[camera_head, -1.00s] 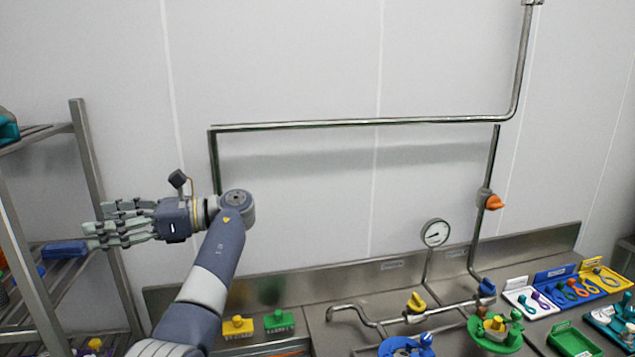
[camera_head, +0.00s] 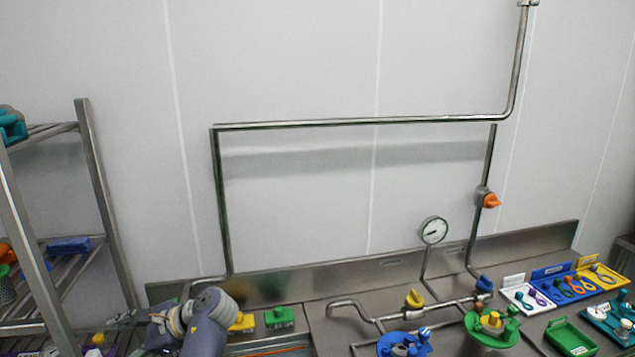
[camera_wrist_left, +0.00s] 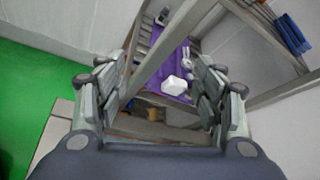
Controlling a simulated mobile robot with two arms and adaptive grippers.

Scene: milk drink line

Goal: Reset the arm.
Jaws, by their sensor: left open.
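My left arm comes in at the lower left of the head view, folded low in front of the rack. My left gripper (camera_head: 128,319) is small and partly hidden there, beside the rack's lower shelf. In the left wrist view its fingers (camera_wrist_left: 160,98) stand wide apart with nothing held between them. Beyond them are a purple mat (camera_wrist_left: 172,62) and a white block (camera_wrist_left: 174,86) on a rack shelf. A blue block (camera_head: 69,246) lies on the rack's middle shelf, apart from the gripper. My right gripper is not in view.
The metal rack (camera_head: 100,190) stands close at the left. A steel counter (camera_head: 350,310) holds a yellow block (camera_head: 243,322), a green block (camera_head: 279,317), pipes with valves, a gauge (camera_head: 433,230) and coloured trays.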

